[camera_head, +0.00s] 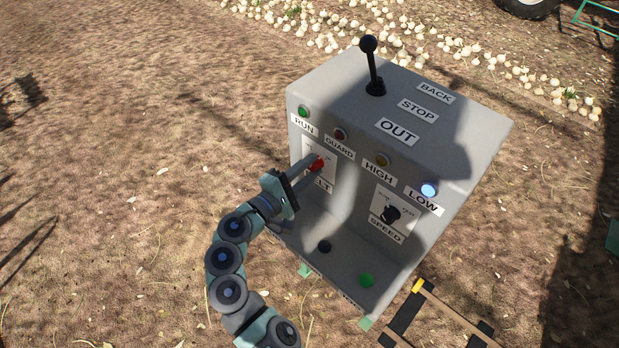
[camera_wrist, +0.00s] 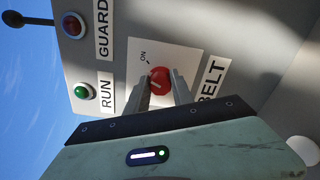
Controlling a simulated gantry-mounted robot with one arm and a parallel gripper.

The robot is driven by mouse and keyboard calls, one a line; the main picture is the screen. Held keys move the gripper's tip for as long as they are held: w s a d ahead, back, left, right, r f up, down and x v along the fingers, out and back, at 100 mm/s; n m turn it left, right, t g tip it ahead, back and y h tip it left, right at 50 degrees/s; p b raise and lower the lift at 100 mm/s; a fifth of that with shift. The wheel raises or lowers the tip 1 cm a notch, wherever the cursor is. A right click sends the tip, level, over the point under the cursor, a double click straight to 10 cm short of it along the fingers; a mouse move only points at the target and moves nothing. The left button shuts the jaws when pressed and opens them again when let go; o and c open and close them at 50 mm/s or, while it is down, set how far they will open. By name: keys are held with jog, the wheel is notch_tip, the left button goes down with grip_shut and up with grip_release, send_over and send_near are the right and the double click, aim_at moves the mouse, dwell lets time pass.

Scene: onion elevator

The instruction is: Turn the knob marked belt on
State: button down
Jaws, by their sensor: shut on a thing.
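The red belt knob (camera_head: 317,164) sits on a white plate (camera_head: 326,151) on the front of the grey control box (camera_head: 460,150). In the wrist view the red knob (camera_wrist: 160,80) lies between my two fingers, with the "ON" mark (camera_wrist: 144,57) on the plate near it and the "BELT" label (camera_wrist: 213,82) beside the plate. My gripper (camera_head: 312,168) reaches the knob from the left and is shut on it; it also shows in the wrist view (camera_wrist: 161,86). The fingers hide the knob's sides and part of its plate, and I cannot tell exactly where its pointer stands.
A black speed knob (camera_head: 391,214) is to the right on the same box. A black lever (camera_head: 372,70) stands on top. The blue-white LOW lamp (camera_head: 429,190) is lit. Black and green buttons (camera_head: 366,280) sit on the lower ledge. Open ground lies to the left.

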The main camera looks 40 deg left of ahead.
jog(key=shift+f+m+b, duration=0.15)
jog(key=shift+m+b, duration=2.05)
jog(key=shift+b, duration=0.35)
jog(key=c, duration=1.1)
grip_release()
jog(key=s, duration=1.1)
jog(key=shift+p, duration=0.35)
jog(key=shift+w+d, duration=0.1)
